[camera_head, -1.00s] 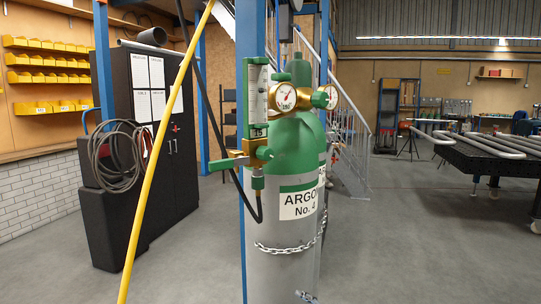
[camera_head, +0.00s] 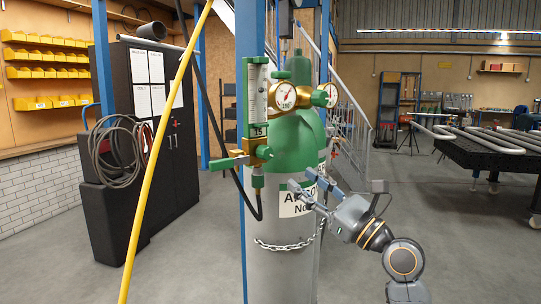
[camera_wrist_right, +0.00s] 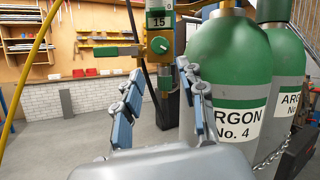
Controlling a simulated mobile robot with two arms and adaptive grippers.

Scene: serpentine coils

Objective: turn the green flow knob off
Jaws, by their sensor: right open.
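The green flow knob (camera_head: 264,152) sits on the right side of the brass valve body under the clear flow tube (camera_head: 257,92). A green lever handle (camera_head: 224,163) sticks out to the left of the same body. In the right wrist view the knob (camera_wrist_right: 160,46) shows face-on, above and beyond the fingers. My right gripper (camera_head: 308,184) is open and empty, in front of the cylinder label, to the right of and below the knob, apart from it. In the wrist view its blue-padded fingers (camera_wrist_right: 158,97) are spread wide. My left gripper is out of view.
The green-topped argon cylinder (camera_head: 290,240) stands chained behind my gripper, with round gauges (camera_head: 284,96) above the knob. A black hose (camera_head: 241,195) loops below the valve. Open floor lies to the right.

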